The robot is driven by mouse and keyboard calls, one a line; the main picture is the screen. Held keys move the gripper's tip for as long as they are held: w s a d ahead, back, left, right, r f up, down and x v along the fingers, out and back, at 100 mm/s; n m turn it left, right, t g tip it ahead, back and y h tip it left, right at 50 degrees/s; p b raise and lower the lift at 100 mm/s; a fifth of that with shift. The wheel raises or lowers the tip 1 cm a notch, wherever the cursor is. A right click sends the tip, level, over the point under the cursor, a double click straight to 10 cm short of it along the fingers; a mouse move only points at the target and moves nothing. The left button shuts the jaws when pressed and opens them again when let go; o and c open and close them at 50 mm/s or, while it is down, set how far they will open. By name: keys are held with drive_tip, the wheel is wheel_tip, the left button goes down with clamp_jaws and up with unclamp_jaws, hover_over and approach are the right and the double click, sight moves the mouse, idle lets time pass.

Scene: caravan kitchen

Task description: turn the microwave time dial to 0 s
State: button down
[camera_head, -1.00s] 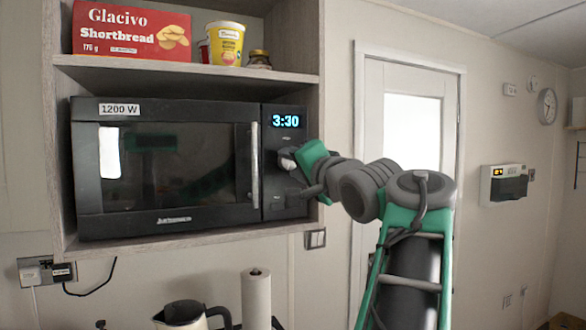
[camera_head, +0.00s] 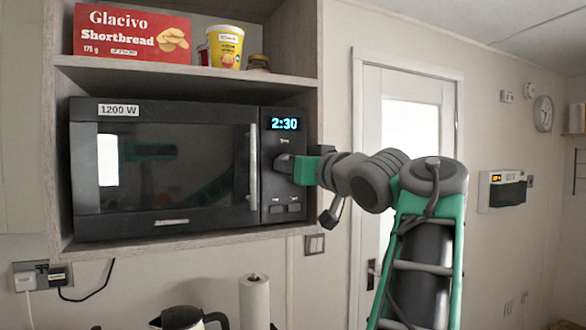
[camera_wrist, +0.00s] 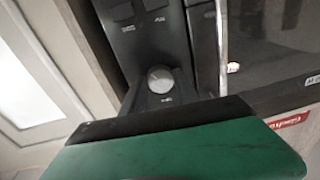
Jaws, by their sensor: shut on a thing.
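The black microwave (camera_head: 165,170) sits in a wall shelf, with its lit display (camera_head: 285,124) reading 2:30. My gripper (camera_head: 283,163) is at the control panel below the display, shut on the time dial. The gripper hides the dial in the head view. In the wrist view, a round grey knob (camera_wrist: 160,79) shows on the panel just beyond the green gripper body (camera_wrist: 180,150).
Buttons (camera_head: 285,208) lie low on the panel. The upright door handle (camera_head: 254,165) is close to the left of my gripper. The shelf's right side wall (camera_head: 319,110) is close on the other side. A kettle (camera_head: 182,318) and paper roll (camera_head: 254,300) stand below.

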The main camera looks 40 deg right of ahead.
drive_tip(key=n+b, duration=0.1)
drive_tip(key=n, duration=0.8)
drive_tip(key=n+g+h+b, duration=0.1)
drive_tip(key=n+b, duration=0.1)
drive_tip(key=n, duration=0.8)
drive_tip(key=n+b, duration=0.1)
drive_tip(key=n, duration=0.8)
drive_tip(key=shift+a+r+g+h+b, duration=0.1)
drive_tip(key=shift+r+g+h+b, duration=0.2)
drive_tip(key=shift+g+h, duration=0.1)
drive_tip(key=shift+n, duration=0.4)
drive_tip(key=c, duration=0.9)
unclamp_jaws()
